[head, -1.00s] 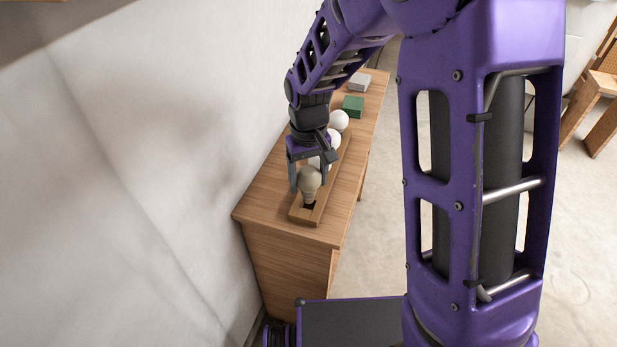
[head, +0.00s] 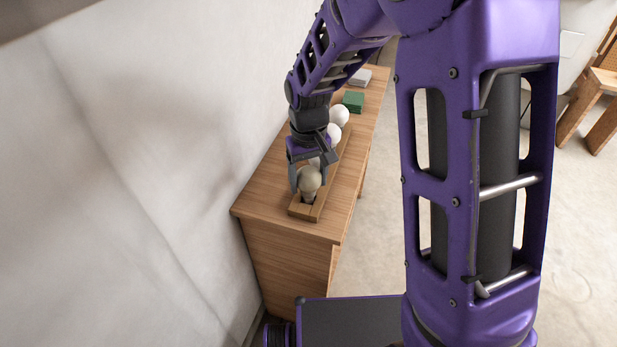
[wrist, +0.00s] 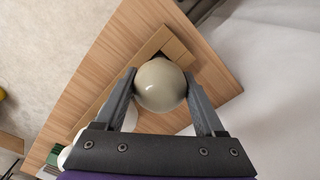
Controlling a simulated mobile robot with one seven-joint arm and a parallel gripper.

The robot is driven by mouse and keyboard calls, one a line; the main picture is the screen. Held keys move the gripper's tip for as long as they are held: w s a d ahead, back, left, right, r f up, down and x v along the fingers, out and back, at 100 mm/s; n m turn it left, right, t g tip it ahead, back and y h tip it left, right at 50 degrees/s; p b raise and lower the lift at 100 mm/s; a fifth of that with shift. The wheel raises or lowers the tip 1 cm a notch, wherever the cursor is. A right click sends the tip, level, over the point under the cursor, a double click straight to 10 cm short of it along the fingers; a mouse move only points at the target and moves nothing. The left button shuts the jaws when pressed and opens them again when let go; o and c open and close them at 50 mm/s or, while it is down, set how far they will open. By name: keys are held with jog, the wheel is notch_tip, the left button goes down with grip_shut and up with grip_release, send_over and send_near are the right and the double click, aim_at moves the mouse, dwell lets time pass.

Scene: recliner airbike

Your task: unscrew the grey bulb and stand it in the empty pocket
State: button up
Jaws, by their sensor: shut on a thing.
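My gripper (head: 308,178) is shut on the grey bulb (head: 309,180), with a finger on each side of its round glass. In the wrist view the bulb (wrist: 160,85) sits between both fingertips. The bulb is upright, glass up. Its narrow base points down at the dark pocket at the near end of the wooden rack (head: 301,214). I cannot tell how far the base is inside the pocket. White bulbs (head: 340,117) (head: 334,134) stand farther along the rack, partly hidden by my gripper.
The rack stands on a wooden cabinet (head: 258,203) against a pale wall (head: 130,170). A green block (head: 353,101) and a pale grey block (head: 361,77) sit at the cabinet's far end. Bare cabinet top lies around the rack. A wooden chair (head: 590,110) is far right.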

jog(key=shift+f+b, duration=0.5)
jog(key=shift+f, duration=0.3)
jog(key=o, duration=1.2)
jog(key=shift+o, duration=0.2)
notch_tip(320, 180, up, 18)
jog(key=p, duration=0.2)
jog(key=shift+f+p, duration=0.25)
jog(key=shift+p, duration=0.1)
